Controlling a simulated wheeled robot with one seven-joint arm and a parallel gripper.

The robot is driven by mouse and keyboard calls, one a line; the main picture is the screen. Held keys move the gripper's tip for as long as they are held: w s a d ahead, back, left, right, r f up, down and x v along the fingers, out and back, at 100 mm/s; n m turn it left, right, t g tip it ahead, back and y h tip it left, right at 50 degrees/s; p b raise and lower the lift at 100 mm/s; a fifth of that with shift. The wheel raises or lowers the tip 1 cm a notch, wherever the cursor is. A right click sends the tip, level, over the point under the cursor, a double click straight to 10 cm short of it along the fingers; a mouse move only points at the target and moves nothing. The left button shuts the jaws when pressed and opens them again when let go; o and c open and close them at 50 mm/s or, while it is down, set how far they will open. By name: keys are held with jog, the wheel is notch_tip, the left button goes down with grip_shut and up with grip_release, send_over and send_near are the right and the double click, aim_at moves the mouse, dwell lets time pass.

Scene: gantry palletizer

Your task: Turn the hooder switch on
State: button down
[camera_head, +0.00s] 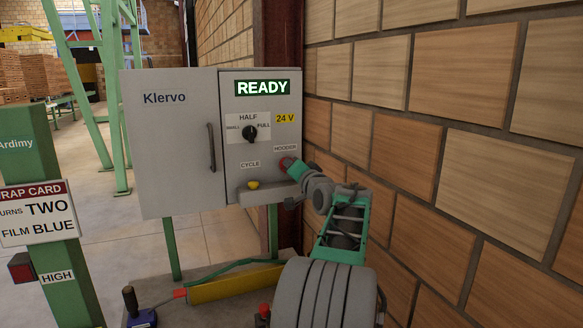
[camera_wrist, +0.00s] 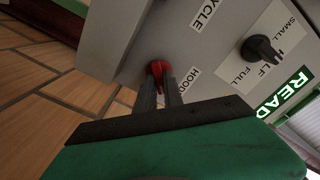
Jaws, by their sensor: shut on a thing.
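The hooder switch is a small red part on the grey control panel, beside the HOODER label (camera_head: 285,148). The switch (camera_wrist: 156,67) shows in the wrist view between the dark fingers of my gripper (camera_wrist: 159,84), which is shut on it. In the head view my gripper (camera_head: 292,168) reaches the panel from the lower right and covers most of the switch. Whether the switch is turned on cannot be told.
The grey Klervo cabinet (camera_head: 170,150) has a READY display (camera_head: 262,87), a black selector knob (camera_head: 250,133) and a yellow button (camera_head: 253,185) near CYCLE. A brick wall (camera_head: 440,110) stands close on the right. A green post (camera_head: 40,190) with a card stands left.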

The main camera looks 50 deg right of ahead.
jog(key=shift+r, duration=0.15)
jog(key=c, duration=1.5)
grip_release()
jog(key=shift+o, duration=0.2)
jog(key=shift+s, duration=0.1)
jog(key=b+v, duration=0.2)
jog(key=v, duration=0.5)
jog(key=shift+s+a, duration=0.15)
jog(key=shift+s, duration=0.15)
